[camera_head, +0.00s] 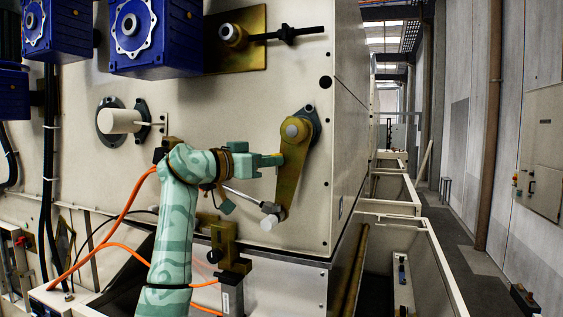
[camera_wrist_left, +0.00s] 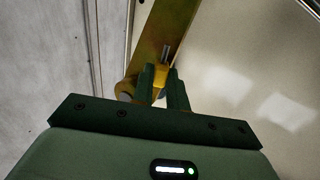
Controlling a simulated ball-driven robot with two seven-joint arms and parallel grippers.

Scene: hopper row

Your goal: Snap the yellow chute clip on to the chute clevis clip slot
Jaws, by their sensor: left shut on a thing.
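My left gripper (camera_head: 281,160) reaches in front of the brass-coloured lever on the cream machine wall, just below its upper pivot. In the left wrist view its dark green fingers (camera_wrist_left: 163,88) are shut on the yellow chute clip (camera_wrist_left: 160,76), which shows between them. The clip is too small to make out in the head view. The lever (camera_head: 286,185) hangs down to a white round end where a silver rod's joint (camera_head: 270,213) meets it; this looks like the chute clevis. Its clip slot cannot be made out. My right gripper is not in view.
Blue gear motors (camera_head: 145,30) are at the upper left. A brass plate with a dark shaft (camera_head: 236,38) is above. Orange cables (camera_head: 128,205) run behind my arm. Open cream bins (camera_head: 430,245) and a walkway lie to the right.

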